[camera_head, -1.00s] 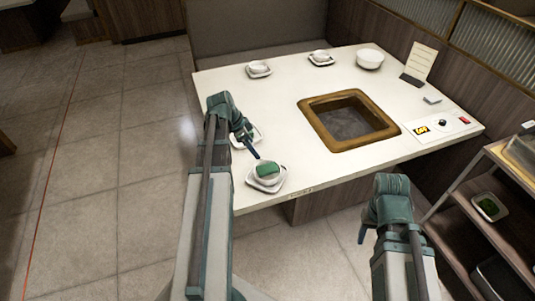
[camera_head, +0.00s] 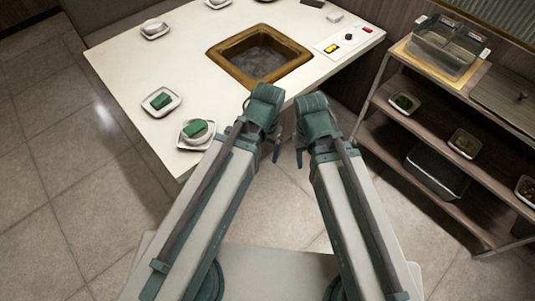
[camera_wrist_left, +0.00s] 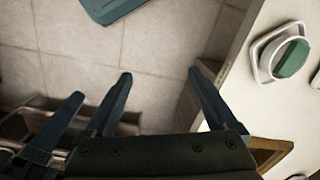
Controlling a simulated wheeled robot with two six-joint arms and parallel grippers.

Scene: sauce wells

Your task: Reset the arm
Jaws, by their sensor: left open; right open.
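My left gripper (camera_head: 272,150) hangs just off the table's front edge, with its arm reaching up from the lower middle. It is open and empty; its spread fingers also show in the left wrist view (camera_wrist_left: 160,82) with bare floor between them. My right gripper (camera_head: 299,157) is close beside it on the right, pointing down, open, with nothing seen in it. The two wrists are nearly side by side. The fingers are small and partly hidden in the head view.
A bowl with a green piece (camera_head: 196,128) stands on a saucer near the table's front corner. Another green piece (camera_head: 161,101) lies on a saucer behind it. The table (camera_head: 130,60) has a square brown-rimmed well (camera_head: 215,50). A shelf cart (camera_head: 455,215) with trays stands right.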

